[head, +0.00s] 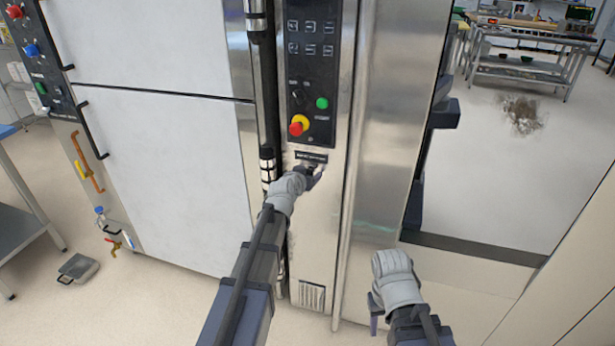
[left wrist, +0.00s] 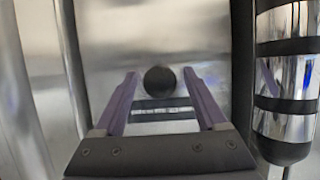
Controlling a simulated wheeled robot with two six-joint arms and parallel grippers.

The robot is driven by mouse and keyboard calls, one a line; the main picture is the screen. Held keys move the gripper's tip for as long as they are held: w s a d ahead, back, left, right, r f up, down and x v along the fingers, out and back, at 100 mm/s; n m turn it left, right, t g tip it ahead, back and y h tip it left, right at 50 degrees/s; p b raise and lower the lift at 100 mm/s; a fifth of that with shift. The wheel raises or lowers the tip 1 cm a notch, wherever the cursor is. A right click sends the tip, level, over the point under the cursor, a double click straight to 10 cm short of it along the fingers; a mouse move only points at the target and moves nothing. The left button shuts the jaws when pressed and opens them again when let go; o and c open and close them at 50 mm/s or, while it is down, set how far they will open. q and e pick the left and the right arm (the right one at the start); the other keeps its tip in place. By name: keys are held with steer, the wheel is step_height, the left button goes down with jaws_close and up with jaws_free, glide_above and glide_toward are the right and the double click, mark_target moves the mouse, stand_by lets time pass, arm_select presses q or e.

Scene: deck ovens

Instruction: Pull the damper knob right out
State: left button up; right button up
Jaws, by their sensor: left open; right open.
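The damper knob is a round black ball (left wrist: 160,80) in the left wrist view, in front of a steel panel. My left gripper (left wrist: 161,75) is open, with one purple finger on each side of the knob; I cannot tell whether either touches it. In the head view my left gripper (head: 313,176) is at the narrow steel panel, just below a small black label plate (head: 311,157); its grey wrist and dark fingers largely hide the knob there. My right gripper (head: 376,312) is low at the bottom right of the panel, away from the knob, open with nothing seen in it.
A control panel (head: 308,60) with a red-and-yellow emergency button (head: 298,125) and a green button (head: 322,103) is above the left gripper. A vertical bar with a black-banded chrome end (left wrist: 287,85) stands close on the right in the wrist view. Open floor (head: 520,170) lies to the right.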

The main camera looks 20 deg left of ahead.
arm_select(q)
jaws_close()
stand_by(0.5)
stand_by(0.8)
